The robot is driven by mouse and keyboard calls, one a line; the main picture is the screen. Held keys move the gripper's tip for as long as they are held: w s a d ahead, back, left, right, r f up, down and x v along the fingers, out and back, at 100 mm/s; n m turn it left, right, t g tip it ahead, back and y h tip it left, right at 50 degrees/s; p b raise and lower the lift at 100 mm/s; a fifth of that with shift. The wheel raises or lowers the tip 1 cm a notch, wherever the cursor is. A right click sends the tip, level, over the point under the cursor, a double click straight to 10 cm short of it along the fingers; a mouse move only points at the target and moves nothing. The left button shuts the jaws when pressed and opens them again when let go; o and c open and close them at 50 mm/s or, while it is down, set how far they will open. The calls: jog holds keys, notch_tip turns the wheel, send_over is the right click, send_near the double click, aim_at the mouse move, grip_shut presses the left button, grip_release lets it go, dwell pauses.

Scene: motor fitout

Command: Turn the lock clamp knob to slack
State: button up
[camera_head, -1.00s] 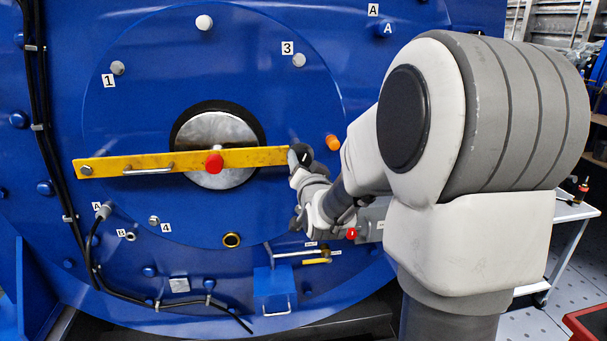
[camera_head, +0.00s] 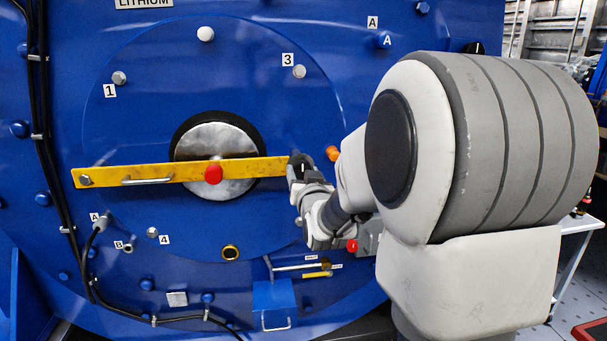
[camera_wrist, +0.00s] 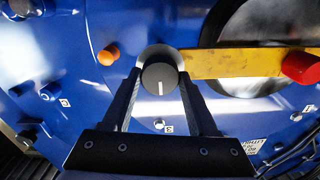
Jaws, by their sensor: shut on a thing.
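The lock clamp knob (camera_wrist: 158,76) is a round dark grey knob with a white pointer line, which points down in the wrist view. It sits at the end of the yellow bar (camera_wrist: 235,62). My gripper (camera_wrist: 160,84) is shut on it, with one black finger on each side. In the head view my gripper (camera_head: 297,166) is at the right end of the yellow bar (camera_head: 115,177) and mostly hides the knob there. A red knob (camera_head: 213,174) is at the bar's middle, and it also shows in the wrist view (camera_wrist: 300,67).
An orange knob (camera_head: 333,153) stands close to the right of my gripper. A red button (camera_head: 352,246) is below it. A lever (camera_head: 295,267) and blue bracket (camera_head: 272,296) are lower on the blue panel. Black cables (camera_head: 45,130) run down the left side.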

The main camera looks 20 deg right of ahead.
jog(key=shift+r, duration=0.15)
jog(key=o, duration=1.4)
jog(key=shift+c, duration=0.2)
jog(key=shift+s, duration=0.15)
